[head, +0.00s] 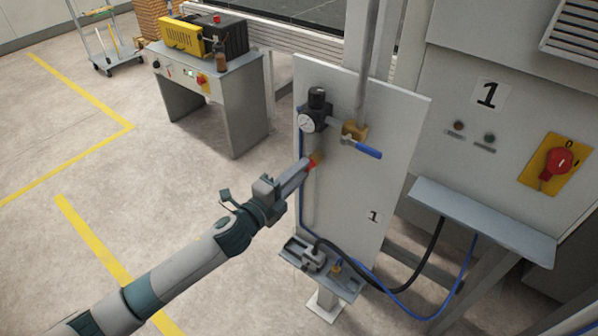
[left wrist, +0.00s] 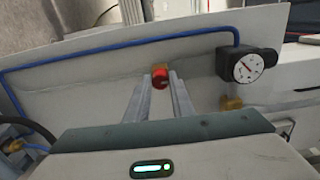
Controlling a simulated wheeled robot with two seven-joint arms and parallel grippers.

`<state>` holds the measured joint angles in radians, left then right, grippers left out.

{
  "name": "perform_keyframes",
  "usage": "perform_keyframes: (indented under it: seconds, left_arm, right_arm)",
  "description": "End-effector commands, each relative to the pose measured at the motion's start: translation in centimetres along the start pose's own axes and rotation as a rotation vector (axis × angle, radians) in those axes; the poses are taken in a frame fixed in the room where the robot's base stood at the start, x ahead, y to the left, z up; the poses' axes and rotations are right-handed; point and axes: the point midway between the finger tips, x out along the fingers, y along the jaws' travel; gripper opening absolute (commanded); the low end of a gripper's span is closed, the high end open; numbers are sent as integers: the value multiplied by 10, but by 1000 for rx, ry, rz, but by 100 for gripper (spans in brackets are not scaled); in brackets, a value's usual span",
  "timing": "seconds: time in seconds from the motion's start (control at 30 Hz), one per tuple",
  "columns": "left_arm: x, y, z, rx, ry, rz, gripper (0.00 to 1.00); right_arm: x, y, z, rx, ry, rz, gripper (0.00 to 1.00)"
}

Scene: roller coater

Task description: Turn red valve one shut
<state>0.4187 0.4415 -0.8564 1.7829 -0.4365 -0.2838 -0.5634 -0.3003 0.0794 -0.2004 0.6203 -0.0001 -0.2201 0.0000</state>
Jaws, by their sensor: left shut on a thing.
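In the left wrist view the red handle (left wrist: 160,78) shows between my fingertips. My left gripper (head: 306,166) reaches it from the lower left and is shut on it. The fingers hide part of the handle, so I cannot tell its exact angle. My right gripper is in neither view.
A pressure gauge (head: 307,123) with a black regulator is just above the valve. A blue-handled valve (head: 368,151) is to the right. A small shelf with a grey device (head: 306,254) and hoses is below. Open floor (head: 150,210) lies left.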

Motion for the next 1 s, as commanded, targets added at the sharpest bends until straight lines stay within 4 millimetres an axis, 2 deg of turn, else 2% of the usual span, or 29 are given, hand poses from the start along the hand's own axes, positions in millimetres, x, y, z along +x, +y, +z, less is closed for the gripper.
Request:
perform_keyframes:
  seconds: [0.2,0.23,0.3,0.73,0.87,1.0]
  left_arm:
    - [0,1,0,1,0,1,0]
    - [0,1,0,1,0,1,24]
    - [0,1,0,0,0,1,40]
    - [-3,1,0,-1,0,1,40]
    - [-12,2,0,-2,0,1,40]
    - [-30,3,0,-1,0,1,40]
  right_arm:
    - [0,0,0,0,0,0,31]
    - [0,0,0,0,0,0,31]
    - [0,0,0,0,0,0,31]
    - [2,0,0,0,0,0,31]
    - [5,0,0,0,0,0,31]
    - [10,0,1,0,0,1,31]
